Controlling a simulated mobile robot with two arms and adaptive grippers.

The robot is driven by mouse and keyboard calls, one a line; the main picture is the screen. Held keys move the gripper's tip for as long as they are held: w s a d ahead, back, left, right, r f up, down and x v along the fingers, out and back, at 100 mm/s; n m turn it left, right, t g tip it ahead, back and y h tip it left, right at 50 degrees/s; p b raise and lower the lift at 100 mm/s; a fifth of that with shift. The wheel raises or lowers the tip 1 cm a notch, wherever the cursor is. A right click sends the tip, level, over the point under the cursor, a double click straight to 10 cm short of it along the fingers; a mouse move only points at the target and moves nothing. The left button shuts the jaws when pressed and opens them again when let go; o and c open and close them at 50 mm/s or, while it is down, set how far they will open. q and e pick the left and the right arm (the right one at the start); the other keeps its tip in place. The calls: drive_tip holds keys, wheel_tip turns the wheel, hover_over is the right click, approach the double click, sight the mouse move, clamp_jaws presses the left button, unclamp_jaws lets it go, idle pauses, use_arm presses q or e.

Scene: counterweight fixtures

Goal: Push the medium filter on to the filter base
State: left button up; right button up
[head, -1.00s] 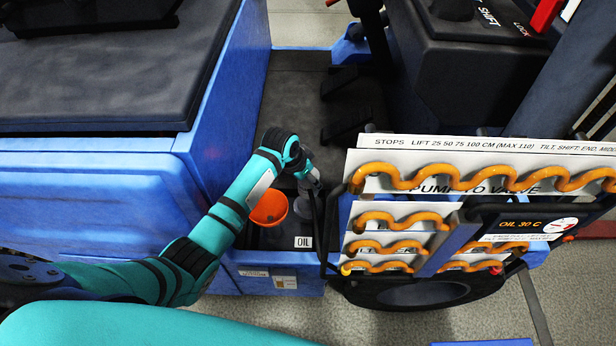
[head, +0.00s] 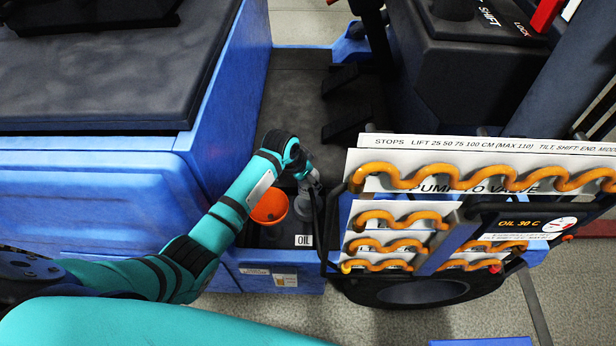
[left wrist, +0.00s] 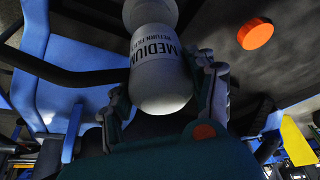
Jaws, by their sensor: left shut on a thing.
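The medium filter (left wrist: 160,75) is a pale grey rounded canister lettered "MEDIUM RETURN FILTER" in the left wrist view. My left gripper (left wrist: 205,85) is shut on it, with fingers on both sides. In the head view my left gripper (head: 309,184) points down into the dark recess by the OIL label (head: 303,240). A grey round part (head: 303,208) shows just below the fingers; I cannot tell whether it is the filter or the filter base. Whether the filter touches the base is hidden. My right gripper is not in view.
An orange cup-like part (head: 269,207) is close to the left of my gripper. The blue machine body (head: 100,190) stands to the left. A panel with orange coiled hoses (head: 400,220) and a dark upright bar (head: 318,225) are close on the right.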

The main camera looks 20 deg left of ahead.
sight(308, 190)
use_arm(q)
drive_tip(key=shift+f+b, duration=0.5)
drive_tip(key=shift+f, duration=0.5)
drive_tip(key=shift+f, duration=0.15)
drive_tip(key=shift+f+b, duration=0.35)
drive_tip(key=shift+f, duration=0.25)
drive_tip(key=shift+f, duration=0.2)
drive_tip(key=shift+f, duration=0.5)
drive_tip(key=shift+f, duration=0.1)
drive_tip(key=shift+f, duration=0.1)
idle(0.6)
